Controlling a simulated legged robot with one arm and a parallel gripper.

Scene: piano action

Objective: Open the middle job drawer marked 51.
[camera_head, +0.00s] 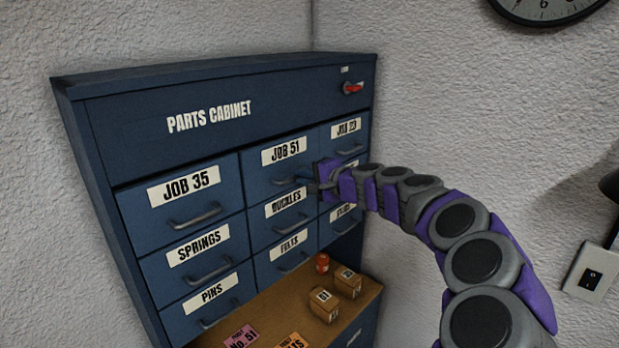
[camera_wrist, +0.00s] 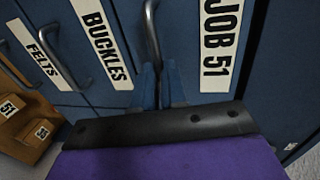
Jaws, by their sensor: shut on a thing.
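The JOB 51 drawer (camera_head: 257,183) is the top drawer of the middle column in the blue parts cabinet (camera_head: 130,125). Its front looks level with its neighbours. Its white label (camera_wrist: 217,45) shows close up in the wrist view. My gripper (camera_head: 306,184) is at the right part of this drawer's front, below the label. In the wrist view my gripper's blue fingers (camera_wrist: 161,85) are shut on the drawer's grey bar handle (camera_wrist: 152,38), one on each side of it. My wrist hides part of the drawer front in the head view.
The JOB 35 drawer (camera_head: 184,202) is to the left and the BUCKLES drawer (camera_head: 284,219) directly below. A wall rises at right.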

